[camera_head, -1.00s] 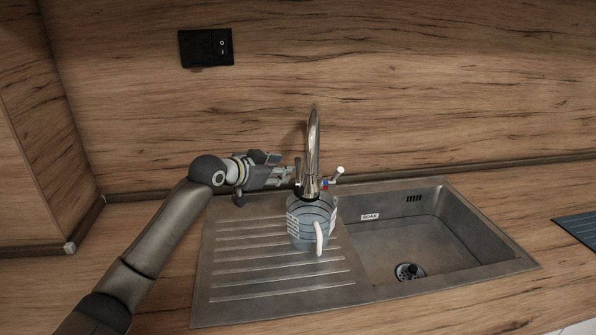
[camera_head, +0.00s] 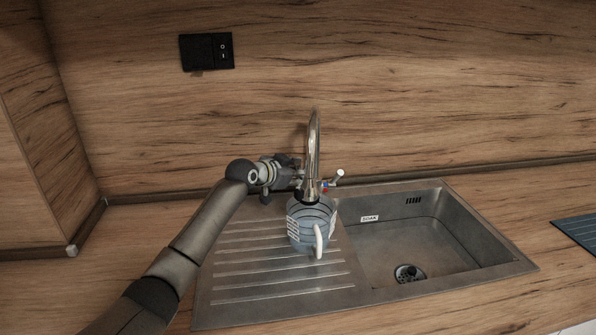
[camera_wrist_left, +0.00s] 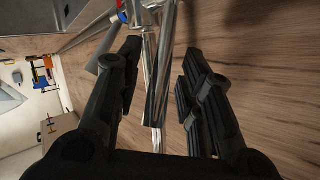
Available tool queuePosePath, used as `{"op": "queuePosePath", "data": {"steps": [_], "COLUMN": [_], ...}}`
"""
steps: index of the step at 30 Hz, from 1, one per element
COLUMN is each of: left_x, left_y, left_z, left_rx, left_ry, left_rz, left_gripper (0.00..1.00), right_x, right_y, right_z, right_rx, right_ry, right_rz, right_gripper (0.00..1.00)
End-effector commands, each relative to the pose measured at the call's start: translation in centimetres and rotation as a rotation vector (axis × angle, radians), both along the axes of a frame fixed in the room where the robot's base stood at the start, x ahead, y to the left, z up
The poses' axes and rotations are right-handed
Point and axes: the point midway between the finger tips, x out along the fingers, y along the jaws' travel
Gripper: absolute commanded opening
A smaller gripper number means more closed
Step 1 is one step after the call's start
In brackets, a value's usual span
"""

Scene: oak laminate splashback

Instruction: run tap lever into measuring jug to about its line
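The chrome tap (camera_head: 314,145) stands behind the sink with its spout over the measuring jug (camera_head: 308,237). The tap lever (camera_head: 338,175) sticks out on the right of the tap, by a red and blue mark. The jug is upright on the draining board, handle towards me; its fill level cannot be made out. My left gripper (camera_head: 296,174) is just left of the tap, its tips partly hidden behind it. In the left wrist view, my left gripper (camera_wrist_left: 163,55) is open, with chrome tap parts (camera_wrist_left: 158,75) in front of and between its fingers. My right gripper is out of view.
The sink bowl (camera_head: 470,248) with a "SOAK" label lies right of the jug and is empty apart from its drain. The ribbed draining board (camera_head: 235,300) is clear left of the jug. A black switch plate (camera_head: 206,51) is on the splashback. A dark mat (camera_head: 578,230) lies far right.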

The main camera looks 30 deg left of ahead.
Motion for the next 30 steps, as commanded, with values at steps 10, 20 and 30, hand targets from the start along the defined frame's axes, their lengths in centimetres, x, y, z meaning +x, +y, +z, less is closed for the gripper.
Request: {"op": "queuePosePath", "data": {"steps": [10, 20, 30], "left_x": [0.0, -0.1, -1.0], "left_y": [0.0, -0.1, -0.7], "left_z": [0.0, -0.3, -0.7], "left_rx": [0.0, 0.008, 0.094], "left_ry": [0.0, -0.01, -0.124], "left_rz": [0.0, 0.0, -0.001], "left_gripper": [0.0, 0.0, 0.0], "right_x": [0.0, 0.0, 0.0], "right_y": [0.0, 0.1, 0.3], "right_z": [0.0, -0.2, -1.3], "right_rx": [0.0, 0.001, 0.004], "right_ry": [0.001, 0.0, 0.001], "right_rz": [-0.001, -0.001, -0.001], "right_gripper": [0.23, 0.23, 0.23]}}
